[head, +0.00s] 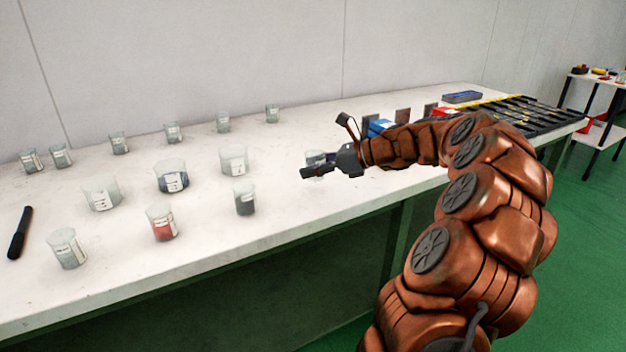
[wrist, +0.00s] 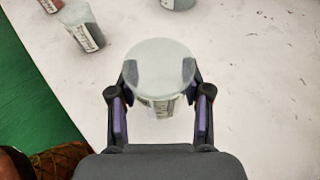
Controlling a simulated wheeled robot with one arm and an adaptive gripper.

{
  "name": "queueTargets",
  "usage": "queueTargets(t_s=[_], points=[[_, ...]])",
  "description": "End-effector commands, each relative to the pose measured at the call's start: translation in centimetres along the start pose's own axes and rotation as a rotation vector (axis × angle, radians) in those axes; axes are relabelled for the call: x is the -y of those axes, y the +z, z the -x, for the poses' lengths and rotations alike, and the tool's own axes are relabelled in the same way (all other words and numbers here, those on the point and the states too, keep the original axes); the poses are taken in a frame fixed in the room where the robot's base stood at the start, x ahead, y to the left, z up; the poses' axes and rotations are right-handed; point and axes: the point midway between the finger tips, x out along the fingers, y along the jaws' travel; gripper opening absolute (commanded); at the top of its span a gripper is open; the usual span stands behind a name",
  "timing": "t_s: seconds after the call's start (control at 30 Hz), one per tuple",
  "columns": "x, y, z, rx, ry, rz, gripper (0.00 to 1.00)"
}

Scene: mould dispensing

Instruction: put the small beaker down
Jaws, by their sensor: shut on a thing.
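The small beaker (wrist: 160,62) is in the wrist view between the two fingers of my gripper (wrist: 160,88), which is shut on it. It looks clear, with a printed label on its side, and is seen from above. In the head view the beaker (head: 314,158) is partly hidden by my gripper (head: 325,168), over the right part of the white table (head: 330,195). I cannot tell whether its base touches the table top.
A beaker with dark contents (head: 245,200) and one with red contents (head: 163,225) stand to the left. Several other beakers stand farther left and along the back. A black pen-like object (head: 19,233) lies at the far left. Table around my gripper is clear.

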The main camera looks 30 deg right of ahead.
Motion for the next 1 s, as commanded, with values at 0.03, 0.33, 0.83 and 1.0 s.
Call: queueTargets(t_s=[0.03,0.33,0.83,1.0], points=[[0.3,-0.1,-0.2,-0.001,0.0,0.0,0.13],[0.2,-3.4,-1.6,0.001,0.005,-0.004,0.13],[0.2,-3.4,-1.6,0.0,0.003,-0.001,0.64],[0.2,-3.4,-1.6,0.0,0.003,-0.001,0.74]])
